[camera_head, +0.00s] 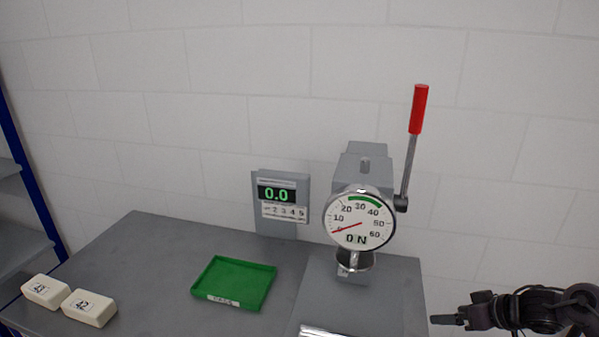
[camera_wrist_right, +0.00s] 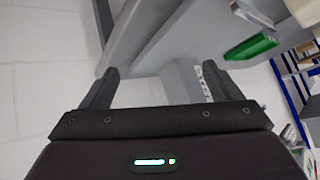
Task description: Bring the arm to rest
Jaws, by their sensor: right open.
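My right gripper (camera_head: 447,319) is at the lower right of the head view, beside the table's right end and apart from everything. In the right wrist view its two fingers (camera_wrist_right: 142,74) stand apart with nothing between them. The press (camera_head: 362,170) stands on the table with its red-handled lever (camera_head: 418,110) raised. Its round dial (camera_head: 343,212) reads about zero newtons. Two white foam blocks, one (camera_head: 45,291) and another marked 42 (camera_head: 89,308), lie at the table's left front. My left gripper is not in view.
A green tray (camera_head: 234,282) lies empty on the grey table (camera_head: 165,250); it also shows in the right wrist view (camera_wrist_right: 251,46). A display box (camera_head: 281,196) reading 0.0 stands behind it. A blue-framed shelf (camera_head: 22,180) is at far left. A pale wall closes the back.

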